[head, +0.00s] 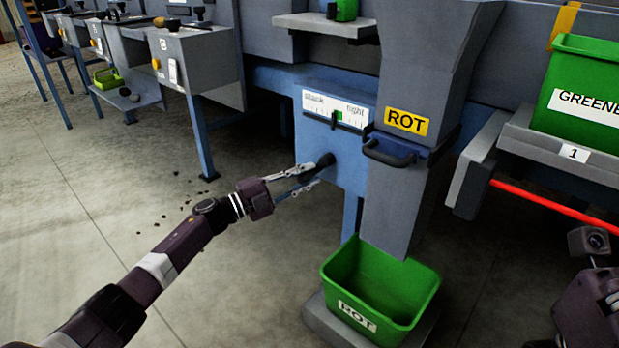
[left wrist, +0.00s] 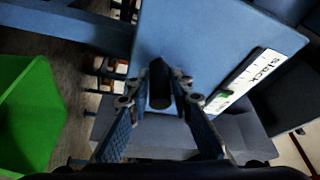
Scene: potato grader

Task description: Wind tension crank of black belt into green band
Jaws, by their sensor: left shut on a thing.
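The tension crank's black handle (head: 326,160) sticks out from the blue machine panel below the gauge. My left gripper (head: 311,175) is shut on this handle. In the left wrist view the black handle (left wrist: 159,84) stands between the two fingers. The white gauge (head: 317,102) reads "slack" at left and "tight" at right. It has a green band (head: 338,114) near its middle. A thin dark pointer (head: 333,122) appears at the band's left part. My right gripper (head: 588,242) is only partly seen at the lower right; its fingers are unclear. The black belt is not clearly visible.
The grey ROT chute (head: 405,190) with a dark handle (head: 389,153) stands just right of the crank. A green ROT bin (head: 345,290) sits below it. A red bar (head: 550,207) runs at the right under a green crate (head: 575,75). The floor at left is open.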

